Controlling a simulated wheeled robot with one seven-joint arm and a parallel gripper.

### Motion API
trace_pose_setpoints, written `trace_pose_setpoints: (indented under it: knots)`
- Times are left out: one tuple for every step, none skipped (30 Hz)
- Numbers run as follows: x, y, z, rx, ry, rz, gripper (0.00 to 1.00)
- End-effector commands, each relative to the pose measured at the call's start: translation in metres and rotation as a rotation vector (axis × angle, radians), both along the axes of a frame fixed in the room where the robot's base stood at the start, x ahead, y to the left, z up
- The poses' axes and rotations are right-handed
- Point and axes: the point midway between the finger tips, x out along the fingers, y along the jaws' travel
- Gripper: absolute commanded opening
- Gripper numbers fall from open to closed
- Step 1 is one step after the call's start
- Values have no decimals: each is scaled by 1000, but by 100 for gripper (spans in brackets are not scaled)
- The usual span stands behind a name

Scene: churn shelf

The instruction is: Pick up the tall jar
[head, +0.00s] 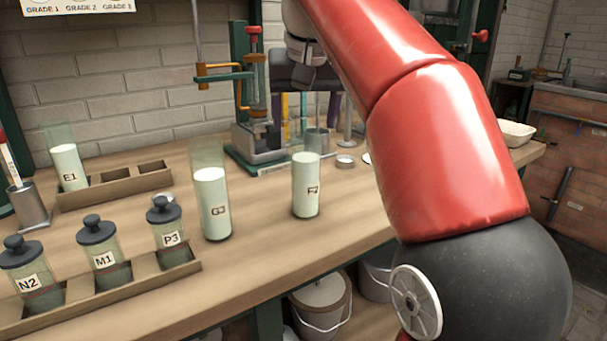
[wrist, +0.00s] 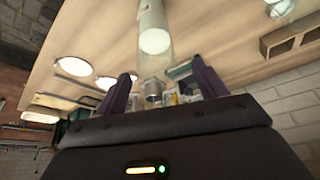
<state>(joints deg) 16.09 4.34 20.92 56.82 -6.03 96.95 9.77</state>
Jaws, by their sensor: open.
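Two tall clear jars with pale filling stand upright on the wooden bench in the head view. One is labelled G3 (head: 212,205); the other has a label starting with F (head: 306,187), the rest hard to read. A third, E1 (head: 68,168), stands in a rack at the left. Which one the task means is not clear. My gripper (head: 308,104) is open and empty, above and behind the F jar, partly hidden by my arm. In the wrist view my gripper (wrist: 162,88) has its dark fingers apart, with a pale-filled jar (wrist: 154,40) ahead between them, apparently untouched.
Lidded jars N2 (head: 30,275), M1 (head: 100,250) and P3 (head: 168,235) stand in a front rack. A green press (head: 255,110) stands behind. A metal cup (wrist: 152,92) and pale discs (wrist: 75,66) are nearby. The bench front between G3 and F is clear.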

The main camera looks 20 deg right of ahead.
Motion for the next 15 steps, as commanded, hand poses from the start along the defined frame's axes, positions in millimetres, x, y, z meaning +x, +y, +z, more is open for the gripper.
trace_pose_setpoints:
  knots:
    - [1,-1,-3,0,1,-1,71]
    - [1,-1,-5,0,1,-1,71]
    - [2,-1,-9,0,2,-1,71]
    - [3,-1,-13,0,2,-1,71]
    - [4,-2,-17,0,2,-1,71]
    - [5,-3,-24,-1,3,-2,71]
    - [6,-3,-29,-1,3,-3,71]
    - [7,-4,-34,-1,2,-3,71]
    - [8,-5,-40,-1,3,-3,71]
    - [11,-5,-43,0,2,-1,71]
    - [12,-5,-46,0,2,-1,71]
    - [14,-5,-50,1,2,-1,71]
    - [15,-5,-52,1,1,-1,71]
    - [16,-5,-53,0,0,-1,71]
    - [16,-5,-55,0,0,-1,71]
